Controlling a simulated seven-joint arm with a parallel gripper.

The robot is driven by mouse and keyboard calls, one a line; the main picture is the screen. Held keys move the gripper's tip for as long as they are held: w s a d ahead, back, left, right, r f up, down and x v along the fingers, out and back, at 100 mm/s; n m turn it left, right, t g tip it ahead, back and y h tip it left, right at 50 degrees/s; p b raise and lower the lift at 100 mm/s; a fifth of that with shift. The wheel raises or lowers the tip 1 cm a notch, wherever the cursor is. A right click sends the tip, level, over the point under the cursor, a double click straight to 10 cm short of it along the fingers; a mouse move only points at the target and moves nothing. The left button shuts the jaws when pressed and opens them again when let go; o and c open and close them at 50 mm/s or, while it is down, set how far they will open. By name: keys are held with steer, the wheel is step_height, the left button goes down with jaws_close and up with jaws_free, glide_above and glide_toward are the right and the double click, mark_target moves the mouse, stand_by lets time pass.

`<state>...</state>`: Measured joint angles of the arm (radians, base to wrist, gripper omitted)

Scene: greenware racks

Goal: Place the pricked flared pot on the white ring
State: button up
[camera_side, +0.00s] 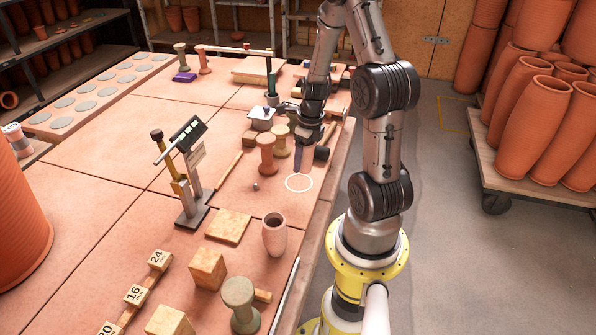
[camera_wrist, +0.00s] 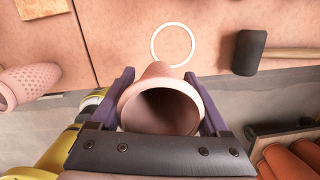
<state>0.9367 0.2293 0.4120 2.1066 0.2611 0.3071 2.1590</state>
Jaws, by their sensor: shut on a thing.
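My gripper (camera_wrist: 160,100) is shut on a terracotta pot (camera_wrist: 158,75), its wide mouth facing the wrist camera. No pricks show on the little of its wall in view. In the side view my gripper (camera_side: 300,158) hangs above the table's right edge and hides the held pot. The white ring (camera_wrist: 154,43) lies flat and empty, ahead of the held pot in the wrist view; it also shows in the side view (camera_side: 299,191). A pot with a dotted, pricked wall (camera_wrist: 30,80) is at the wrist view's left, apparently the upright pot (camera_side: 274,238) in the side view.
A black-headed mallet (camera_wrist: 248,52) lies close beside the ring. Two waisted pieces (camera_side: 267,152) (camera_side: 281,140) stand behind the ring. A scale-like stand (camera_side: 193,205), wooden blocks (camera_side: 208,268) and a green-grey spool (camera_side: 239,300) are nearer the side camera.

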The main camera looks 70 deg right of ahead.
steer(key=d+f, duration=0.1)
steer(key=w+d+f, duration=0.1)
steer(key=f, duration=0.1)
steer(key=w+d+f, duration=0.1)
steer(key=f, duration=0.1)
steer(key=shift+w, duration=0.2)
steer(key=shift+w+d+f, duration=0.15)
steer(key=shift+f, duration=1.5)
steer(key=shift+f, duration=0.1)
steer(key=o, duration=1.6)
steer(key=shift+c, duration=0.2)
